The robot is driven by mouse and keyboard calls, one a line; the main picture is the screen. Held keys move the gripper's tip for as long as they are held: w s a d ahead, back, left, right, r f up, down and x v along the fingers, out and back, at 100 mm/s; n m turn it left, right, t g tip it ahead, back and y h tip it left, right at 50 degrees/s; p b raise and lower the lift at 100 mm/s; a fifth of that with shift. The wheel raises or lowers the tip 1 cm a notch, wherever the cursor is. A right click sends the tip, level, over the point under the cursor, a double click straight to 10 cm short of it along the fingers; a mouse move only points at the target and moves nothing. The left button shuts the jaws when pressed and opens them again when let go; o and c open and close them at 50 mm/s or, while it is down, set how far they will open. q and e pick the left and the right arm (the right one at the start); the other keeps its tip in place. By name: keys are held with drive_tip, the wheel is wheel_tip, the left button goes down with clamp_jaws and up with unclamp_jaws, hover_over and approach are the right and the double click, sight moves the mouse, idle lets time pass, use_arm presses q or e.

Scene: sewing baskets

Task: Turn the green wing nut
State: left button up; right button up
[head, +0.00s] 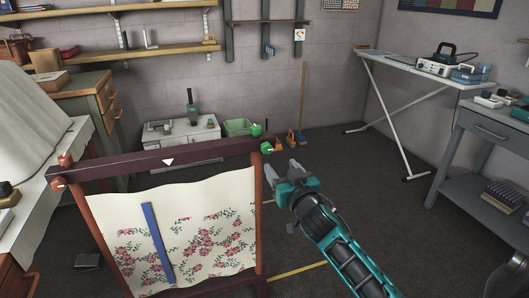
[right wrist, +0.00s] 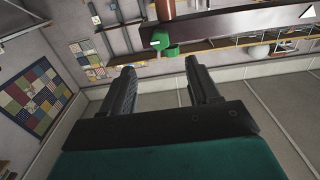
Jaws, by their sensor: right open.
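The green wing nut (head: 266,147) sits at the right end of the dark top bar of a wooden frame (head: 150,160). Its two lobes show, one above the other. My right gripper (head: 282,168) is open and empty, just below and to the right of the nut, apart from it. In the right wrist view the green wing nut (right wrist: 172,51) appears beyond the fingertips, between the two open fingers of the right gripper (right wrist: 160,66). My left gripper is out of view.
The frame holds floral cloth (head: 190,235) with a blue strip (head: 158,243) on it. A white low cabinet (head: 180,137) and a green bin (head: 238,127) stand behind. An ironing board (head: 400,72) and a grey table (head: 490,125) stand at right. Floor between is mostly clear.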

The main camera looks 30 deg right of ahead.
sight(268, 149)
drive_tip(key=b+x, duration=0.1)
drive_tip(key=x, duration=0.8)
drive_tip(key=shift+w+d, duration=0.1)
drive_tip(key=shift+w, duration=0.6)
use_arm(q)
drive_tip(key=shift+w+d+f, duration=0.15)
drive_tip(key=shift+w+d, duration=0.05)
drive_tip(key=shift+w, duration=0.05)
use_arm(e)
drive_tip(key=c, duration=1)
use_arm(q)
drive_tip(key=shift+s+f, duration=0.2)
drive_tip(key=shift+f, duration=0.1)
use_arm(e)
drive_tip(key=shift+c, duration=0.2)
